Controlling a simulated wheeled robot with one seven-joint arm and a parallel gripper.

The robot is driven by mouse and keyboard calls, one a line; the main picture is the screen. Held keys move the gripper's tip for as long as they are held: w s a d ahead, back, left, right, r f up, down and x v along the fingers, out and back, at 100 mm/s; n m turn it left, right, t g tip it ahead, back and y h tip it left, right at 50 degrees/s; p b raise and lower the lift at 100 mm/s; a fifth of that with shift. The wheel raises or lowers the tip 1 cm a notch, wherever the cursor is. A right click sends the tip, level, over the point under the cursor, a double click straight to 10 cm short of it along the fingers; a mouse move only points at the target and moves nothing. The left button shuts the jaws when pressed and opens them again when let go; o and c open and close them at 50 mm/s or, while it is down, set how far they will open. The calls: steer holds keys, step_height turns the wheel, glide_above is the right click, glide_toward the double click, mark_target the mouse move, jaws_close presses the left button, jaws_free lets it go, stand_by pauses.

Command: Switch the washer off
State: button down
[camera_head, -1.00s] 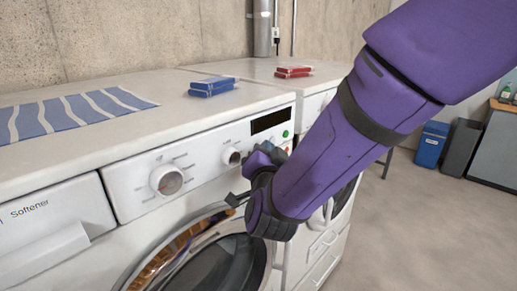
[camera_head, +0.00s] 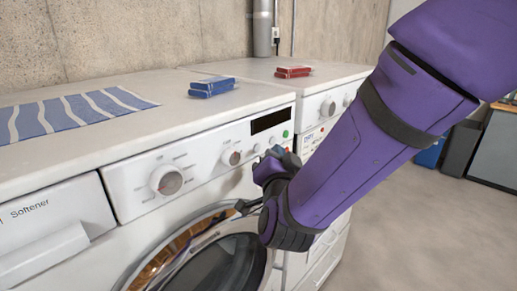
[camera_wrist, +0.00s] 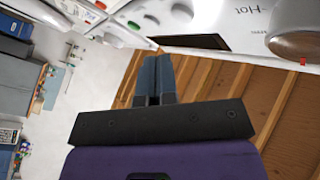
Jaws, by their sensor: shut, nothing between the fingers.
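The washer (camera_head: 130,200) is the white front-loader, seen from the front left in the head view. Its panel has a large knob (camera_head: 167,180), a small knob (camera_head: 231,158), a dark display (camera_head: 270,121) and a green button (camera_head: 285,133). A red button is partly hidden behind my gripper (camera_head: 272,160), which is at the panel's right end. In the wrist view the green button (camera_wrist: 134,25) and the red button (camera_wrist: 101,4) are near the top, beyond my closed, empty fingers (camera_wrist: 153,60). I cannot tell whether the fingertips touch the panel.
A second white machine (camera_head: 322,108) stands to the right. The washer's round door (camera_head: 215,262) is below the panel. Open floor (camera_head: 430,235) lies at right.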

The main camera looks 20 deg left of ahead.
steer(key=shift+s+d, duration=0.25)
steer(key=shift+d, duration=0.4)
steer(key=shift+s+d, duration=0.3)
steer(key=shift+d, duration=0.35)
steer(key=shift+s+d, duration=0.25)
steer(key=shift+d, duration=0.4)
steer(key=shift+r, duration=0.1)
